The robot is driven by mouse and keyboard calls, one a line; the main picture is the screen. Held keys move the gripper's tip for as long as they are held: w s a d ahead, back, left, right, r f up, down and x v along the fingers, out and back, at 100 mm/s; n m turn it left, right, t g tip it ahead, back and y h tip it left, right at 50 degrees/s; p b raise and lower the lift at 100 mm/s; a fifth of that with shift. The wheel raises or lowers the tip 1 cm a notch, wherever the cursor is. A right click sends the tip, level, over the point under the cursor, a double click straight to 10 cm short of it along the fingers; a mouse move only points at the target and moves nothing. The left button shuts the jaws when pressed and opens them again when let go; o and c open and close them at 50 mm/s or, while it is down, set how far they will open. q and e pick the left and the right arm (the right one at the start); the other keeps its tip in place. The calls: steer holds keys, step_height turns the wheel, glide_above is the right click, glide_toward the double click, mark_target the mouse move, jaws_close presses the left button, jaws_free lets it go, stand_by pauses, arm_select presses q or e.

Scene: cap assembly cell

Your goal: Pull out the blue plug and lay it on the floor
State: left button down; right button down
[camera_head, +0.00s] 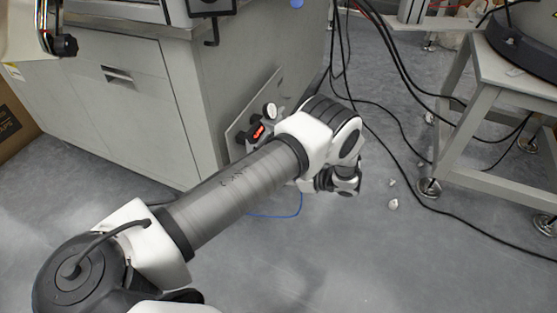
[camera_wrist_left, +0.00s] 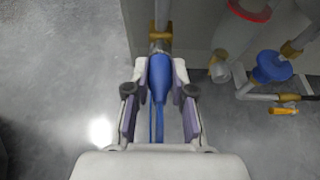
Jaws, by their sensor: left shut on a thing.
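The blue plug (camera_wrist_left: 160,78) lies between the two fingers of my left gripper (camera_wrist_left: 160,100) in the left wrist view, and the gripper is shut on it. The plug's far end meets a brass-coloured fitting (camera_wrist_left: 160,44) on a pipe; I cannot tell how deep it sits. In the head view my left arm comes in from the left and hides the gripper and the plug. A blue cord (camera_head: 287,214) hangs in a loop just above the grey floor (camera_head: 330,260) below the arm. My right gripper is not in view.
A grey panel (camera_head: 236,133) with a red-marked part leans beside the cabinet (camera_head: 125,110). The left wrist view shows a blue round part (camera_wrist_left: 272,66) and a red ring (camera_wrist_left: 250,10) at right. Black cables and a metal stand (camera_head: 455,120) are right. Floor in front is clear.

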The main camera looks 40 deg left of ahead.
arm_select(q)
steer(key=shift+d, duration=0.15)
steer(key=d+b, duration=0.1)
steer(key=d, duration=0.1)
steer(key=w+d+b, duration=0.1)
steer(key=d, duration=0.1)
steer(key=shift+w+d, duration=0.1)
steer(key=shift+d, duration=0.2)
stand_by(0.6)
